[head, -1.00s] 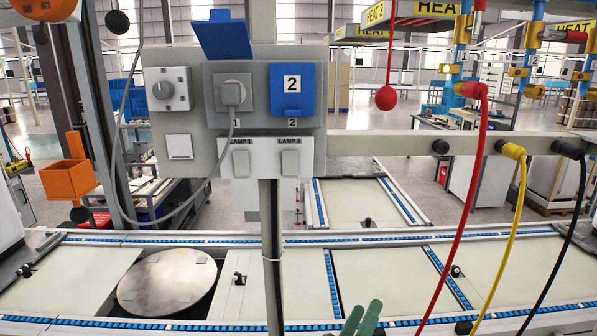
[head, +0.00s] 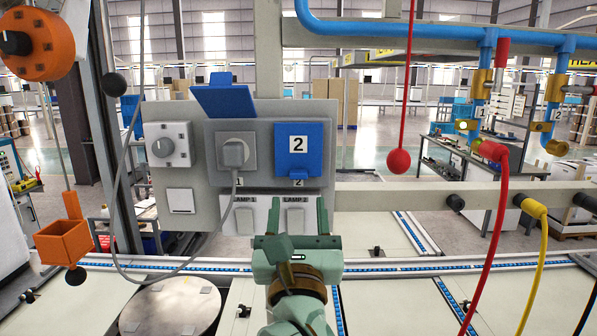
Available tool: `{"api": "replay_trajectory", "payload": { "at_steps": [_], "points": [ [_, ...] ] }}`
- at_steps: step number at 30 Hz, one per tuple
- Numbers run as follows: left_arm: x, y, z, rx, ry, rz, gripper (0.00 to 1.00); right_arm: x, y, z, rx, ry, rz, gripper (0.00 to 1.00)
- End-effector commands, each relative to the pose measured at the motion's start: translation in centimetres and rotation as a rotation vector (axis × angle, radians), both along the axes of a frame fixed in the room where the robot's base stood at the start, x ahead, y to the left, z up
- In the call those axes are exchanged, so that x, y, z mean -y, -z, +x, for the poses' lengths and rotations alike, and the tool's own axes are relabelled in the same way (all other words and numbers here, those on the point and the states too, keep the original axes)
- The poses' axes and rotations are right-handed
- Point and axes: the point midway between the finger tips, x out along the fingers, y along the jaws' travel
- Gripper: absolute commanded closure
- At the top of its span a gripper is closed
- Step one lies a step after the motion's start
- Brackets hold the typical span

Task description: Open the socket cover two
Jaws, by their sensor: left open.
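The blue cover of socket two (head: 298,164) is shut, flat over its socket on the grey panel, with a white label "2" on it. Socket one (head: 236,152) to its left has its blue cover (head: 224,101) raised and a grey plug in it. My left gripper (head: 298,212) is in front of the lamp switches, below socket two's cover. Its two green fingers point up, spread apart, with nothing between them. My right gripper is not in view.
A grey cable (head: 188,262) hangs from the plug and loops left. A red ball (head: 399,160) hangs on a cord at the right, near red and yellow hoses.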

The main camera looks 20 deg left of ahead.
Motion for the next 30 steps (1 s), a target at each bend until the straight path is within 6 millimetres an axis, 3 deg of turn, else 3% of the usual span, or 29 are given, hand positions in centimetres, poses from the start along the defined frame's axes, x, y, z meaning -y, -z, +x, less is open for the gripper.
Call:
{"api": "replay_trajectory", "payload": {
  "at_steps": [3,9,21,22,27,30],
  "points": [
    [-0.7,-1.3,2.5,0.000,-0.002,0.003,0.49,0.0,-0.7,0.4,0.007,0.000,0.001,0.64],
    [-1.5,-2.3,5.3,0.000,-0.001,0.002,0.49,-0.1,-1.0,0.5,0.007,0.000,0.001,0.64],
    [-1.8,-2.6,6.3,0.000,0.000,0.001,0.49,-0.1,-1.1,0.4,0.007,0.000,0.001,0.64],
    [-1.8,-2.6,6.3,0.000,0.000,0.001,0.52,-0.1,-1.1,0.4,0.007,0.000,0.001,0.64],
    [-1.8,-2.6,6.3,0.000,0.000,0.001,0.99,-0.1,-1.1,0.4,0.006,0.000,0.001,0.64],
    [-1.8,-2.6,6.3,0.000,0.000,0.001,1.00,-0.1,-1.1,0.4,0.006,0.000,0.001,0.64]
  ]
}}
